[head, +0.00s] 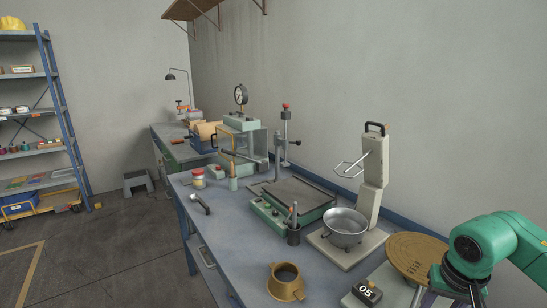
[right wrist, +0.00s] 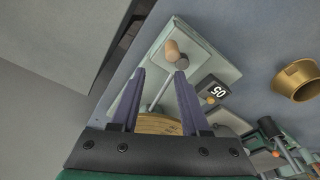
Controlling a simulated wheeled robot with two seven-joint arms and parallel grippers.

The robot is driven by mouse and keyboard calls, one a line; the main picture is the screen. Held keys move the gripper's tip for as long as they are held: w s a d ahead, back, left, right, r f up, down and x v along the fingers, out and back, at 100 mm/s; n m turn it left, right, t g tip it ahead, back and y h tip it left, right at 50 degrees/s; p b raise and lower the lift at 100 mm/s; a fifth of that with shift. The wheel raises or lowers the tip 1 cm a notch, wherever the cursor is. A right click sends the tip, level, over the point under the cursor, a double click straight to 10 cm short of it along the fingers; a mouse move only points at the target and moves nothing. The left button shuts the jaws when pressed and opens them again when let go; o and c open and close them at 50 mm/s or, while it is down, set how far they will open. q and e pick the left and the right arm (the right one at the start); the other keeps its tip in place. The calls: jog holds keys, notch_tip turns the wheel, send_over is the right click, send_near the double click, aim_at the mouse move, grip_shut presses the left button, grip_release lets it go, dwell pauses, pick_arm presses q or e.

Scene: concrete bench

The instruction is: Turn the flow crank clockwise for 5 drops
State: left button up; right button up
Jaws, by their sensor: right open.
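In the right wrist view a crank with a wooden knob (right wrist: 171,48) and a grey metal rod stands on a pale plate (right wrist: 215,66). I take it for the flow crank. A dark counter block (right wrist: 213,90) on the plate reads 05; it also shows in the head view (head: 367,292). My right gripper (right wrist: 160,72) is open, its two fingers pointing at the crank. The knob lies just beyond the fingertips and looks ungripped; the exact distance is unclear. In the head view my right arm hides most of the crank. My left gripper is not in view.
A round brass-coloured disc (head: 418,252) lies beside my right arm. A brass cup (head: 287,281) stands left of the counter. A scale with a steel bowl (head: 345,226) and a green tray device (head: 293,197) stand farther back. The bench's left front is mostly clear.

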notch_tip(320, 180, up, 18)
jog(key=s+p, duration=0.2)
jog(key=p, duration=0.7)
jog(key=shift+a, duration=0.25)
